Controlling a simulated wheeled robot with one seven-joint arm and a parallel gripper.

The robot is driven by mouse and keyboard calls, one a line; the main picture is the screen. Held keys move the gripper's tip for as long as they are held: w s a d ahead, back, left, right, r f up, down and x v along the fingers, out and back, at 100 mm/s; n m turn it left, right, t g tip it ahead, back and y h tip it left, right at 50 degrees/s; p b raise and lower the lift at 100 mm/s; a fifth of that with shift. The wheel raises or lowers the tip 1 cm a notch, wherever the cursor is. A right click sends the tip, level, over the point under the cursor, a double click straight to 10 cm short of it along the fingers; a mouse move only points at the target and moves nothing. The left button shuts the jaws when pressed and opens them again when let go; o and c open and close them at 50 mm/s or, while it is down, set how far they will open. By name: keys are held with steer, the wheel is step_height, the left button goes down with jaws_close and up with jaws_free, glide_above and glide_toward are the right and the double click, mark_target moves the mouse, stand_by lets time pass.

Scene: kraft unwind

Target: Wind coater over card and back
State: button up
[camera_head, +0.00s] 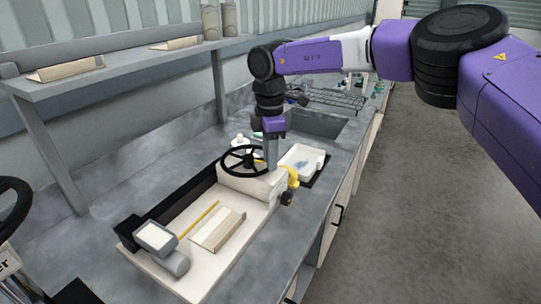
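The coater (190,276) is a long cream bed lying along the grey counter, with a raised cream block (238,184) at its far end. A black spoked handwheel (243,160) sits above that block. A pale beige card-like piece (217,231) lies on the bed, with a thin yellow rod (198,221) to its left. My gripper (271,167) points down at the right side of the handwheel, close to or touching its rim. The view is too small to tell its finger gap or contact.
A grey unit with a white top (156,238) stands at the bed's near end. A yellow part (292,178) and black knob (287,198) project at the far end. A white tray (303,159) lies beyond, before the sink (312,123). A shelf (120,68) overhangs the left.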

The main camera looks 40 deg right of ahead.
steer(key=shift+o, duration=0.3)
steer(key=shift+r, duration=0.1)
step_height(320, 180, up, 8)
steer(key=shift+f+b, duration=0.15)
steer(key=shift+b, duration=0.3)
stand_by(0.4)
